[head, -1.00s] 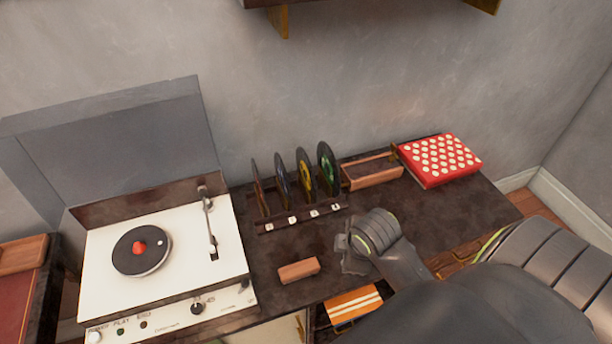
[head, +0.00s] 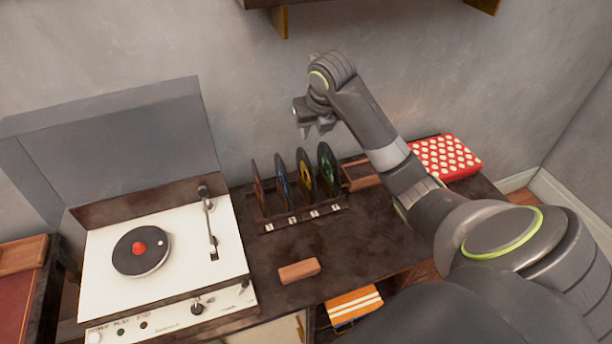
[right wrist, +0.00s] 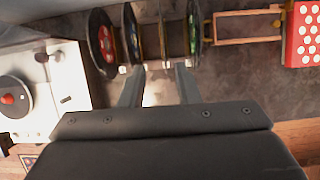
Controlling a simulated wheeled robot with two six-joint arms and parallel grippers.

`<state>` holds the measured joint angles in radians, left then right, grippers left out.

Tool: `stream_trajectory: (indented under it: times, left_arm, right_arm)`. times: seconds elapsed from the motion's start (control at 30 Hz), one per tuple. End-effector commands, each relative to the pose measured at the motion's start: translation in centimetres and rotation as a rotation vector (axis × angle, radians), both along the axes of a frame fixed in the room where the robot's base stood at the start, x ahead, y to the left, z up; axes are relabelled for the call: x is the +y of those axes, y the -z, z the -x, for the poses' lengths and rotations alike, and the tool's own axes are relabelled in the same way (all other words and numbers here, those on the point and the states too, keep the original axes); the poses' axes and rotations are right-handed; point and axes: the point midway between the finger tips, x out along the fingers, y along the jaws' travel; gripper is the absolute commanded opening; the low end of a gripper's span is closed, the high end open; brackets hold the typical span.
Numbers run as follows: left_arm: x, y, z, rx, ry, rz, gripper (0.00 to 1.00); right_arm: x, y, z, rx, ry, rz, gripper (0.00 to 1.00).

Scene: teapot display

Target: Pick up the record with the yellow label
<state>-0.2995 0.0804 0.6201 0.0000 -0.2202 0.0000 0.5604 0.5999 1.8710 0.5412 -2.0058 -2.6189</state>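The record with the yellow label (head: 304,176) stands upright in a dark slotted rack (head: 300,217), third from the left. In the right wrist view the yellow-label record (right wrist: 163,38) shows nearly edge-on. My right gripper (head: 309,128) is raised above the rack, in front of the wall, with its fingers pointing down. In the right wrist view my right gripper (right wrist: 157,78) has its two fingers spread apart with nothing between them. The yellow-label record lies beyond them, roughly in line with the gap. My left gripper is not in view.
A blue-label record (head: 282,181) and a green-label record (head: 326,165) stand on either side. A record player (head: 110,290) with a red-centred record is at left. A small wooden block (head: 299,271) lies in front. A red dotted box (head: 446,157) sits at right.

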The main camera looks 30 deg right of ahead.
Motion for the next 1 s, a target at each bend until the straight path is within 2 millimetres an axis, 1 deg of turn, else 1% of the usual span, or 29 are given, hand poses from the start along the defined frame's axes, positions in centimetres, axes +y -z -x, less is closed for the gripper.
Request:
stream_trajectory:
  times: [0.07, 0.13, 0.3, 0.37, 0.4, 0.6, 0.7, 0.8, 1.0]
  left_arm:
    - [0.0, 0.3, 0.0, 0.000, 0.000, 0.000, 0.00]
    - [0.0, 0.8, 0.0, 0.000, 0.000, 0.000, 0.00]
    - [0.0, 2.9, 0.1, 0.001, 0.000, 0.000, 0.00]
    - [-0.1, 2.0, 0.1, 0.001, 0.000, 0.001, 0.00]
    - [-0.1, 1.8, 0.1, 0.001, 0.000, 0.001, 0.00]
    - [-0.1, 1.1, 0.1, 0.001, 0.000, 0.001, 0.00]
    - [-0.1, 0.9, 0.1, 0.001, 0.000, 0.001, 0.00]
    - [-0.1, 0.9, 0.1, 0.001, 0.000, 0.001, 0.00]
    - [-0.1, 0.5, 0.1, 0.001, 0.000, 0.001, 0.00]
  right_arm:
    - [-0.1, -0.2, -0.2, 0.002, -0.024, 0.010, 0.29]
    - [-0.1, 0.4, -0.4, 0.005, -0.032, 0.011, 0.29]
    - [-0.3, 2.5, -1.1, 0.004, -0.029, 0.011, 0.29]
    - [-0.3, 3.1, -1.5, 0.009, -0.029, 0.007, 0.29]
    - [-0.4, 3.9, -1.9, 0.009, -0.028, 0.007, 0.29]
    - [-0.8, 7.9, -3.5, 0.008, -0.028, 0.007, 0.29]
    - [-1.0, 9.4, -4.1, 0.006, -0.027, 0.009, 0.29]
    - [-1.1, 10.4, -4.5, 0.004, -0.029, 0.010, 0.29]
    - [-1.3, 11.4, -4.8, 0.005, -0.028, 0.011, 0.29]
